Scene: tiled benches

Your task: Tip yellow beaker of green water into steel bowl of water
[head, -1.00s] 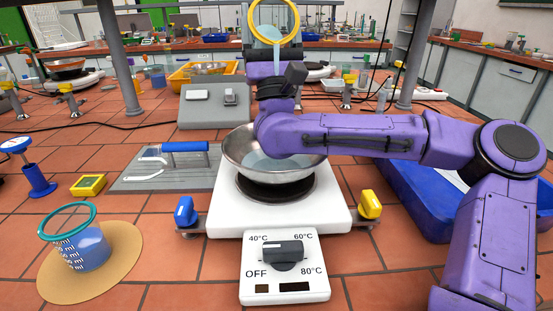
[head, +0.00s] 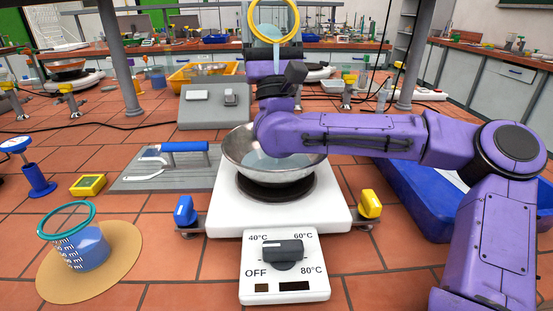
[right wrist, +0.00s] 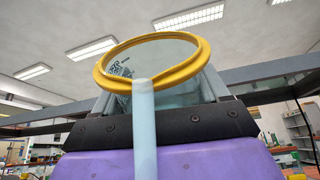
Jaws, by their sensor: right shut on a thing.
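My right gripper (head: 274,54) is shut on the yellow-rimmed beaker (head: 297,20), held high above the bench behind the bowl in the head view. The beaker is tipped, its mouth facing the camera. A pale bluish stream (head: 277,64) runs down from its lip; it also shows in the right wrist view (right wrist: 145,125), below the yellow rim (right wrist: 190,75). The steel bowl (head: 236,155) sits on a white hot plate and holds pale water (head: 262,160). My right arm hides part of the bowl and where the stream lands. My left gripper is out of view.
The hot plate (head: 230,215) has a dial (head: 283,252) in front. A teal-rimmed beaker of blue liquid (head: 92,247) stands on a round tan mat (head: 58,285) at left. A blue tray (head: 410,205) lies right, under my arm. A grey board (head: 130,178) lies left.

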